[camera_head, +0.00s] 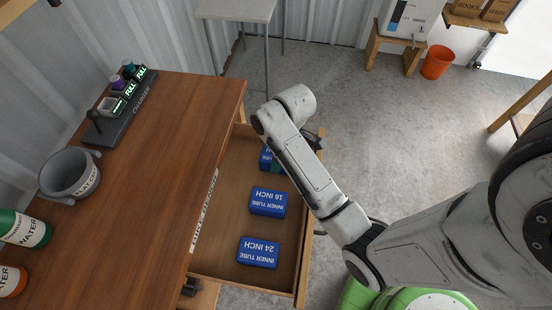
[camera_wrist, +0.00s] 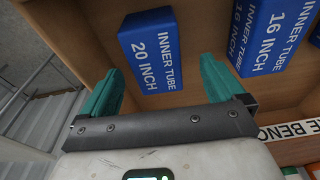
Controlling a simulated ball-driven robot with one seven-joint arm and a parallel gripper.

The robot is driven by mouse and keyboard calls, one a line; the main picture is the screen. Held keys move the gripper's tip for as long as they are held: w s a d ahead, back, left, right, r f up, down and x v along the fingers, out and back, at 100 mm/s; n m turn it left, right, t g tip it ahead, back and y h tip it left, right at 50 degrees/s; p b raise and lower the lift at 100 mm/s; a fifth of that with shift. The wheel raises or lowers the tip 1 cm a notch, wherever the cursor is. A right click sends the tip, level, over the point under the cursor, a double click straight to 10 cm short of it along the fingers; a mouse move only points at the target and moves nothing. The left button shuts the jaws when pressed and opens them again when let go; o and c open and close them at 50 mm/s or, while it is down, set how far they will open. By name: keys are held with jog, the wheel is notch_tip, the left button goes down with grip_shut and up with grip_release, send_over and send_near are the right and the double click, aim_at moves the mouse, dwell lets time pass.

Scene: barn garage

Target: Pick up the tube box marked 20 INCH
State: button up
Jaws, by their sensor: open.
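The blue tube box marked 20 INCH (camera_wrist: 151,50) lies in the open wooden drawer, in the wrist view ahead of my gripper. In the head view only part of this box (camera_head: 265,160) shows, at the drawer's far end, with my arm hiding the rest. My gripper (camera_wrist: 160,85) is open, its two teal fingers spread apart. The box appears between and beyond the fingers, with nothing held. The drawer (camera_head: 225,245) stands pulled out from the bench.
The 16 INCH box (camera_head: 268,203) and the 24 INCH box (camera_head: 258,253) lie in the same drawer. A grey table (camera_head: 236,10) stands behind. Open floor lies right of the drawer.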

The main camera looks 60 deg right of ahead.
jog(key=shift+w+d+f, duration=0.1)
jog(key=shift+w+f, duration=0.05)
jog(key=shift+f, duration=0.75)
jog(key=shift+w+a+f, duration=0.1)
jog(key=shift+w+f, duration=0.1)
jog(key=shift+f, duration=0.75)
jog(key=shift+w+d+f, duration=0.1)
jog(key=shift+w+f, duration=0.05)
jog(key=shift+f, duration=0.75)
jog(key=shift+c, duration=0.4)
jog(key=c, duration=1.1)
